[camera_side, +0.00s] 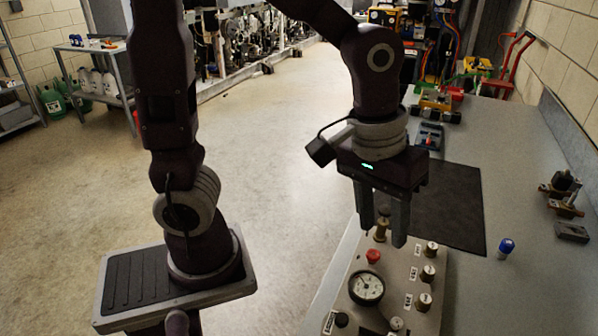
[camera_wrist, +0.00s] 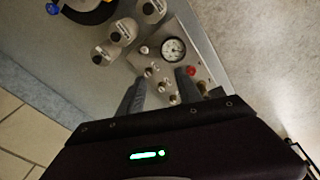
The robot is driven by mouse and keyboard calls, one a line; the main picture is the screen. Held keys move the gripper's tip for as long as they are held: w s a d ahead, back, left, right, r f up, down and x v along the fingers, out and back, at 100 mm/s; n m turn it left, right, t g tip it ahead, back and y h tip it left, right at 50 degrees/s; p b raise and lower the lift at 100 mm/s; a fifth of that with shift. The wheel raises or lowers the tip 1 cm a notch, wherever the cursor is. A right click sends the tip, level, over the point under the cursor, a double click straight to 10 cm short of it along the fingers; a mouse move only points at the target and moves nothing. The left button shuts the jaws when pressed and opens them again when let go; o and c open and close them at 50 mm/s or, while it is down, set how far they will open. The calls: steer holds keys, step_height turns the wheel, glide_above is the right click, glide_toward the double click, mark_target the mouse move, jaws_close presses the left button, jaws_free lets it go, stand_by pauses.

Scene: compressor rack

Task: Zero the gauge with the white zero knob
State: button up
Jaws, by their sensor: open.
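The gauge (camera_side: 366,287), with a white dial, is set in a grey metal panel (camera_side: 331,290); it also shows in the wrist view (camera_wrist: 174,49). A small pale knob (camera_side: 397,324) beside the gauge, near the bottom edge of the side view, looks like the white zero knob; it also shows in the wrist view (camera_wrist: 144,49). My gripper (camera_side: 384,232) is open and empty, pointing down over the panel's far end, away from the pale knob. A brass fitting (camera_side: 381,229) shows between the fingers in the side view; I cannot tell whether they touch it. The needle reading is too small to tell.
A red knob (camera_side: 373,256) and several labelled knobs (camera_side: 428,273) stand on the panel. A black mat (camera_side: 455,208) and a blue-capped item (camera_side: 506,247) lie on the bench. Several labelled cylinders (camera_wrist: 122,32) stand beyond the panel in the wrist view.

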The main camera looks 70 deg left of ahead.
steer(key=s+a+r+m+t, duration=0.3)
steer(key=s+a+r, duration=0.3)
steer(key=s, duration=0.4)
steer(key=shift+a+m+y, duration=0.4)
steer(key=shift+a+m, duration=0.1)
steer(key=shift+a, duration=0.2)
steer(key=shift+s+a+t, duration=0.2)
steer(key=shift+s+t, duration=0.1)
steer(key=shift+s, duration=0.15)
